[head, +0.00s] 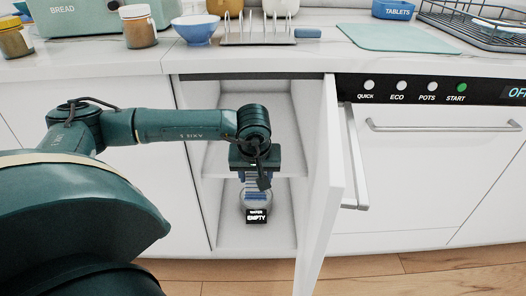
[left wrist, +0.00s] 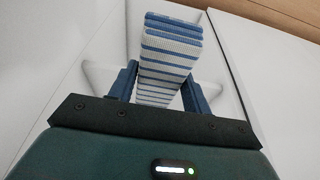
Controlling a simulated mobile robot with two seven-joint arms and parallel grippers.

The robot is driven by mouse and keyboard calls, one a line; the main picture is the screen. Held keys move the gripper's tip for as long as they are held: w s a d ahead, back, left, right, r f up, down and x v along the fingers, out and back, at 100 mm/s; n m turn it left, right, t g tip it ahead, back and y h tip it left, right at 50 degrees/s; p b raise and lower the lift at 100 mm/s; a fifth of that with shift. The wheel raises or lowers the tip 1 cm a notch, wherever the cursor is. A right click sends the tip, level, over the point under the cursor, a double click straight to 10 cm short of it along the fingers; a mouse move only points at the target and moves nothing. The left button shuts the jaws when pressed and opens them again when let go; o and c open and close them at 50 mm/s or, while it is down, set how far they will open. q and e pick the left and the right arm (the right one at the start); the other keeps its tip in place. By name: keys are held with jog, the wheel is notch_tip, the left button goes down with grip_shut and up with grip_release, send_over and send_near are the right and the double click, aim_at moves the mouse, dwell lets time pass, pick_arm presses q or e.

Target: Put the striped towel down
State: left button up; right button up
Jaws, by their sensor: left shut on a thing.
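The striped towel (left wrist: 168,55), white with blue stripes and folded, is held between the fingers of my left gripper (left wrist: 160,85) in the left wrist view. In the head view the gripper (head: 256,178) points down inside the open cabinet, and a small part of the towel (head: 256,193) shows under it. The towel hangs in front of or above a round bowl-like thing (head: 246,201) with a black label reading WATER EMPTY (head: 257,216). Whether the towel touches it cannot be told. My right gripper is not in view.
The cabinet has a middle shelf (head: 220,160) and a floor (head: 235,237). Its open door (head: 317,190) stands close on the right, beside the dishwasher (head: 430,170). The counter above holds a blue bowl (head: 196,29), a rack (head: 262,38), jars and a green mat (head: 398,38).

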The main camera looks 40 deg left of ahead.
pick_arm(q)
jog(key=w+a+b, duration=0.1)
jog(key=w+a, duration=0.3)
jog(key=w+a+f+b, duration=0.1)
jog(key=w+a+b, duration=0.1)
jog(key=w+a, duration=0.2)
jog(key=w+a+b, duration=0.1)
jog(key=w+a, duration=0.3)
jog(key=w, duration=0.2)
jog(key=shift+a+f, duration=0.15)
jog(key=shift+a, duration=0.1)
notch_tip(320, 180, down, 2)
jog(key=shift+f+b, duration=0.25)
jog(key=shift+b, duration=0.75)
jog(key=shift+f, duration=0.6)
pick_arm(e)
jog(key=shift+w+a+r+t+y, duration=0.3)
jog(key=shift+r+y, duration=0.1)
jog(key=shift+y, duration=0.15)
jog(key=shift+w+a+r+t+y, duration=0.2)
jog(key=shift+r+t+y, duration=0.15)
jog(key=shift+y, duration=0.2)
pick_arm(q)
jog(key=o, duration=1)
jog(key=shift+c, duration=0.2)
